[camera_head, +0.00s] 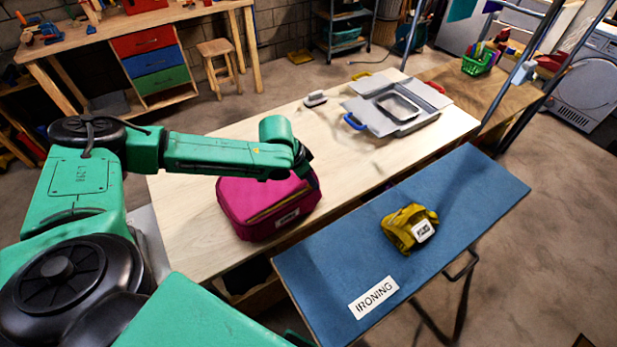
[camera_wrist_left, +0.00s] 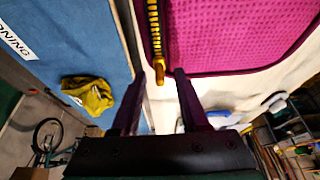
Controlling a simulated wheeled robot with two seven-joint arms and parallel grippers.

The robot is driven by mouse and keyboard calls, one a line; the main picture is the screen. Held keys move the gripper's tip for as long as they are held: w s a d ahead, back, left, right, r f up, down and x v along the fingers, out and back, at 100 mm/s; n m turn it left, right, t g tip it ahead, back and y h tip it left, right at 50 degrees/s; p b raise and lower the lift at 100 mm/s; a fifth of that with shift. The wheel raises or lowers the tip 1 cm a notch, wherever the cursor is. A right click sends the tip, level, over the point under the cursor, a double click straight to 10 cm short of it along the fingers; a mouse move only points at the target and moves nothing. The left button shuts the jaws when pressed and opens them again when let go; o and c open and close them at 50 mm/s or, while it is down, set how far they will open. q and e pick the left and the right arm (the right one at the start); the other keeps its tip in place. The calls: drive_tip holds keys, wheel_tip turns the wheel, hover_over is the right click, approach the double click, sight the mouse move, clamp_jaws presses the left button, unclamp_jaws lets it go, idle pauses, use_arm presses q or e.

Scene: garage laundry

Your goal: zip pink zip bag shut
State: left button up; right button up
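The pink zip bag (camera_head: 240,200) lies on the light wooden table, near the edge beside the ironing board. A tan strip and a white label show on its top and front. In the left wrist view the bag's pink waffle fabric (camera_wrist_left: 235,35) fills the upper right. A yellow zip (camera_wrist_left: 155,25) runs along its left side and ends in a yellow pull (camera_wrist_left: 159,70). My left gripper (camera_wrist_left: 159,73) is open, its fingers on either side of the pull with gaps. In the head view the left gripper (camera_head: 313,180) is dark at the bag's right end. My right gripper is not in view.
A blue ironing board (camera_head: 320,280) stands along the table's front side, with a yellow bag (camera_head: 400,230) on it. A grey case (camera_head: 365,112) and a small brush-like object (camera_head: 315,98) are farther back on the table (camera_head: 190,220). The table between is clear.

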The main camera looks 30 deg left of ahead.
use_arm(q)
drive_tip(key=b+v, duration=0.1)
drive_tip(key=v, duration=1.3)
drive_tip(key=shift+s+r, duration=0.2)
drive_tip(key=shift+r, duration=0.05)
drive_tip(key=shift+a, duration=0.1)
